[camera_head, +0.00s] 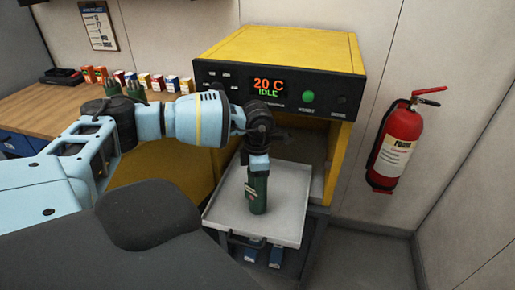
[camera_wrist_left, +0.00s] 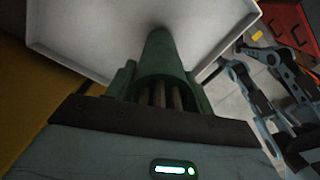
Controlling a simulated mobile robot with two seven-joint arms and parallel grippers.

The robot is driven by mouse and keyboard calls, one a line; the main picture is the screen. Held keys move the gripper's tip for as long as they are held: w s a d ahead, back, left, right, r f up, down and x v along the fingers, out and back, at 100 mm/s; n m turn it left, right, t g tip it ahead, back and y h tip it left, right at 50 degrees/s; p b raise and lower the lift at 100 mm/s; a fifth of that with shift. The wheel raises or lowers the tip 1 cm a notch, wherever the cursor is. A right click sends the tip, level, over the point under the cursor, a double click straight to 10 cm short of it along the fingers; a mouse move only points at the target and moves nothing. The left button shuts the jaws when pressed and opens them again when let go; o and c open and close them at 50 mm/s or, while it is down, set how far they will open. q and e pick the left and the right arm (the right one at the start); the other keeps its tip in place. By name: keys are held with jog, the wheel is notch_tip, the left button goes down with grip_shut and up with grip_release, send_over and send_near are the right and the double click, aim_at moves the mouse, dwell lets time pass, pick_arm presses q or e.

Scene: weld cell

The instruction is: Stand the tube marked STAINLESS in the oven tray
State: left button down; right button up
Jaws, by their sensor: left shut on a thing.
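A dark green tube (camera_head: 258,193) is held upright over the pale oven tray (camera_head: 289,208). My left gripper (camera_head: 258,170) is shut on its upper part. I cannot tell whether its lower end touches the tray. A small pale mark shows on its side, too small to read as STAINLESS. In the left wrist view the tube (camera_wrist_left: 160,55) stands out beyond the jaws, with several thin rods at its near end, and the tray (camera_wrist_left: 85,30) lies behind it.
The yellow oven (camera_head: 290,47) reads 20 C, IDLE; its front is open behind the tray. Several small boxes (camera_head: 158,82) and green tubes (camera_head: 134,91) stand on the wooden bench (camera_head: 45,107). A red extinguisher (camera_head: 399,145) hangs at right. Tray space around the tube is clear.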

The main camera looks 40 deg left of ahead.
pick_arm(q)
jog(key=c, duration=0.6)
grip_release()
jog(key=shift+f, duration=0.1)
notch_tip(320, 180, up, 12)
jog(key=shift+r, duration=0.15)
